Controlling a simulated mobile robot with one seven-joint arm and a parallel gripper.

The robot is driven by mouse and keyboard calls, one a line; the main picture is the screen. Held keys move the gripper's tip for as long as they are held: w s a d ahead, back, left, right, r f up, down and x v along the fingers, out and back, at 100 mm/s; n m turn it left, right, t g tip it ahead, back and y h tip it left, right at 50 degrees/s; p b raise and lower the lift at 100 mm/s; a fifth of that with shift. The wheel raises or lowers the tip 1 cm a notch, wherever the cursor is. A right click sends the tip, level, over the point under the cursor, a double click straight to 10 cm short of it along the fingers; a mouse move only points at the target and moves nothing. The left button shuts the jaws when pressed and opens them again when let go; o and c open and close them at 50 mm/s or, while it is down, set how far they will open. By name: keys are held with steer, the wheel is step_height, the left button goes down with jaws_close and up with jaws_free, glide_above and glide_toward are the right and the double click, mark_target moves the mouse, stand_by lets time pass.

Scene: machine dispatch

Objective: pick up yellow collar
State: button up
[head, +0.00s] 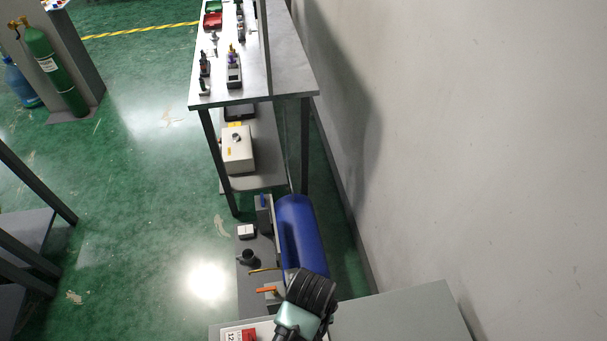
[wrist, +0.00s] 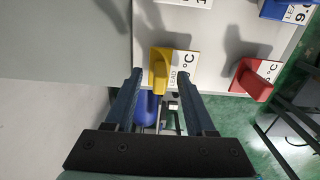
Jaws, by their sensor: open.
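The yellow collar (wrist: 159,68) is in the wrist view, at the edge of a pale grey panel, beside a white label marked °C. A narrow yellow part of it points down the picture. My gripper (wrist: 160,76) is open, with one dark finger to each side of the yellow collar in the picture. I see no contact, and cannot tell how far the fingertips are from it in depth. In the head view my arm end hides the area around it, and I cannot make out the yellow collar there.
A red collar-like piece (wrist: 251,80) sits to the right by another label, and a blue one (wrist: 273,9) is at upper right. A blue cylinder (head: 300,236) lies beyond my arm. A grey wall (head: 470,130) is close on the right. Green floor is open at left.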

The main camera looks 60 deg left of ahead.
jaws_close()
stand_by(0.5)
